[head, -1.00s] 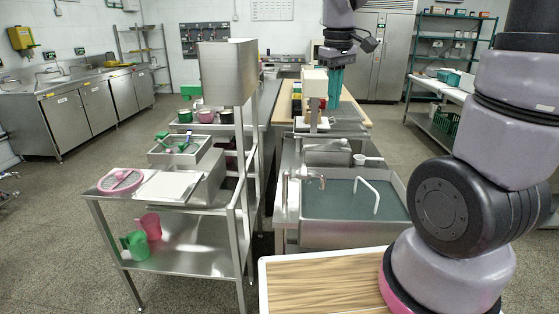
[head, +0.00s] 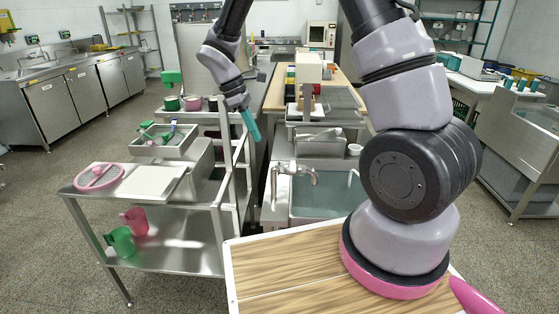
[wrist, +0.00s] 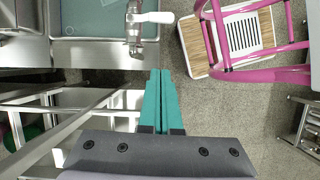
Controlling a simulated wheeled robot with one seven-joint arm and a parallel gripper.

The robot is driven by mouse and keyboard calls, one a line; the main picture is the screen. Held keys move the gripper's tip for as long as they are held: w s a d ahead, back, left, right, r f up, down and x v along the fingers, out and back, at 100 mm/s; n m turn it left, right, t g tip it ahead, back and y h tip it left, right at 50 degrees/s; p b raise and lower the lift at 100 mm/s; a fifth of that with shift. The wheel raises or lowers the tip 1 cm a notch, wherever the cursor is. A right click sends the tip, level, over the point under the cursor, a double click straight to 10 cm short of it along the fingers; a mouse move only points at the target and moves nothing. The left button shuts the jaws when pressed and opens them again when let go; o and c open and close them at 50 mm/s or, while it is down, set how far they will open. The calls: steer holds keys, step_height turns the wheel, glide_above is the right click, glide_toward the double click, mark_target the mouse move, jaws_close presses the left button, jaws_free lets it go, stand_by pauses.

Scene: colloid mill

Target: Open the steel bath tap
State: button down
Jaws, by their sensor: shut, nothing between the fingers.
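In the wrist view the tap (wrist: 134,32) is near the top, at the bath's edge, with a pale handle (wrist: 157,17) pointing right. My gripper (head: 257,140) is left of the tap and above it in the head view, its teal fingers pointing down. In the wrist view my gripper (wrist: 160,72) has its fingers together with nothing between them. Its tips are apart from the tap, just below it in the picture. My arm hides the bath's right part.
A steel trolley (head: 185,255) with a pink mug (head: 135,221) and a green mug (head: 121,241) stands at left. Its posts are close to my gripper. A white balance-like device (head: 308,75) stands behind the bath. Floor is clear at far left.

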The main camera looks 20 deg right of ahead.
mark_target(293, 168)
steer(key=s+d+f, duration=0.2)
steer(key=d+f, duration=0.5)
steer(key=f, duration=0.2)
steer(key=shift+s+d, duration=0.15)
steer(key=shift+s, duration=0.25)
